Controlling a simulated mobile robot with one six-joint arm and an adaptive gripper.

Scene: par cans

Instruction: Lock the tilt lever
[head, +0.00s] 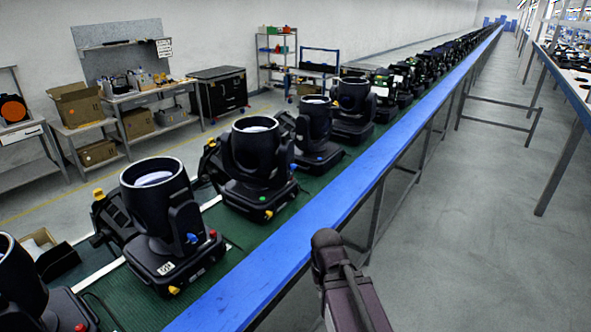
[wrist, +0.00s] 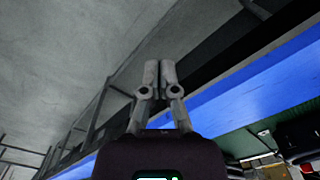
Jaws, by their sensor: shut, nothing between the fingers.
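Black stage lights stand in a row on the green belt; the closest whole one (head: 155,215) has its round lens turned up. It carries small coloured parts: a blue one (head: 192,238), a red one (head: 213,233), a yellow one (head: 173,290) low on its base and a yellow one (head: 98,193) at its left. I cannot tell which of them is the tilt lever. My gripper (wrist: 160,72) is shut and empty in the wrist view, its fingertips together. It is apart from the lights, on the aisle side of the blue rail. In the head view only my dark arm shows.
The blue rail (head: 290,245) runs along the belt's near edge, between my arm and the lights. Grey floor (head: 480,230) is clear to the right. A workbench (head: 560,80) stands far right. Tables with cardboard boxes (head: 78,104) stand behind the line.

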